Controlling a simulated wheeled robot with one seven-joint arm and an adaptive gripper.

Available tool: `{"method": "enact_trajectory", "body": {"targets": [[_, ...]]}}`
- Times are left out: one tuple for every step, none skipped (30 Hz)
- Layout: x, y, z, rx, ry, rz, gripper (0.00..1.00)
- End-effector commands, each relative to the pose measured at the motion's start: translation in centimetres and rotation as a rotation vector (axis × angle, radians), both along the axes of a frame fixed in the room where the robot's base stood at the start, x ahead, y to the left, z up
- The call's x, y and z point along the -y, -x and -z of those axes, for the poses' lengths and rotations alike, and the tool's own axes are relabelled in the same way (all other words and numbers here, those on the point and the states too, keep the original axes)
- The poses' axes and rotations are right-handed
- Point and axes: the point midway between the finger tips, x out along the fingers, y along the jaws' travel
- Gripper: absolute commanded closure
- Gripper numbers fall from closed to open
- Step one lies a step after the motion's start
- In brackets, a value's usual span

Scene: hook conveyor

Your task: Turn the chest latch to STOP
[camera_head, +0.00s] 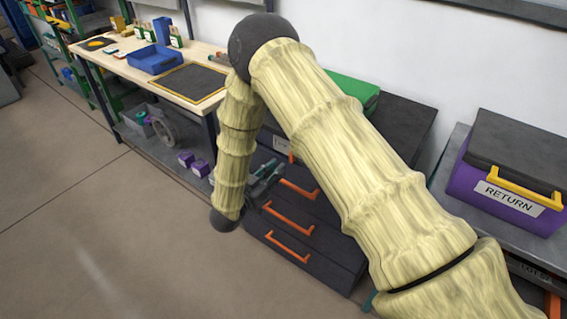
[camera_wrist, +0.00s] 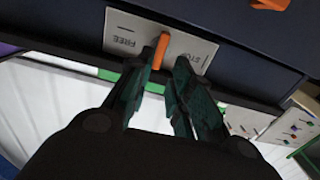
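The dark chest (camera_head: 272,230) with orange drawer handles stands right of the workbench, partly hidden behind my arm. In the wrist view its front carries a pale plate (camera_wrist: 120,28), appearing upside down, with FREE at left and STOP at right. The orange latch (camera_wrist: 161,50) is a short bar standing nearly upright in that picture, between the two words. My gripper (camera_wrist: 162,66) is open, with one dark green finger on each side of the latch's lower end. I cannot tell whether either finger touches it. In the head view my gripper (camera_head: 264,178) is beside the chest front.
A workbench (camera_head: 205,55) with a blue tray (camera_head: 155,59) stands at the left. A purple box marked RETURN (camera_head: 510,190) sits on a grey surface at the right. The floor (camera_head: 90,210) left of the chest is clear.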

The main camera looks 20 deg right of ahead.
Motion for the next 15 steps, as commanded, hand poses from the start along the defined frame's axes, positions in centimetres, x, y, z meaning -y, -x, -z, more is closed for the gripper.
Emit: {"method": "enact_trajectory", "body": {"targets": [[-0.7,0.5,0.0,-0.001,0.000,-0.002,0.79],[-1.0,0.8,0.0,-0.002,0.000,-0.002,0.79],[-1.4,1.1,0.0,-0.002,0.000,-0.002,0.79],[-1.7,1.3,0.0,-0.002,0.001,-0.002,0.79],[-1.9,1.5,0.0,-0.002,0.001,-0.002,0.79],[-2.2,1.7,0.0,-0.002,0.001,-0.001,0.79],[-2.3,1.8,0.0,-0.002,0.000,-0.001,0.79],[-2.5,1.9,0.0,-0.002,0.000,-0.001,0.79],[-2.6,2.1,0.0,-0.002,0.000,0.000,0.79],[-2.7,2.1,0.0,-0.002,0.000,0.000,0.79],[-2.8,2.2,0.0,-0.001,0.000,0.000,0.79],[-2.8,2.2,0.0,-0.001,0.000,0.000,0.79],[-2.9,2.2,0.0,-0.001,0.000,0.000,0.79],[-2.9,2.2,0.0,-0.001,0.000,0.000,0.79],[-2.9,2.2,0.0,-0.001,0.000,0.000,0.79]]}}
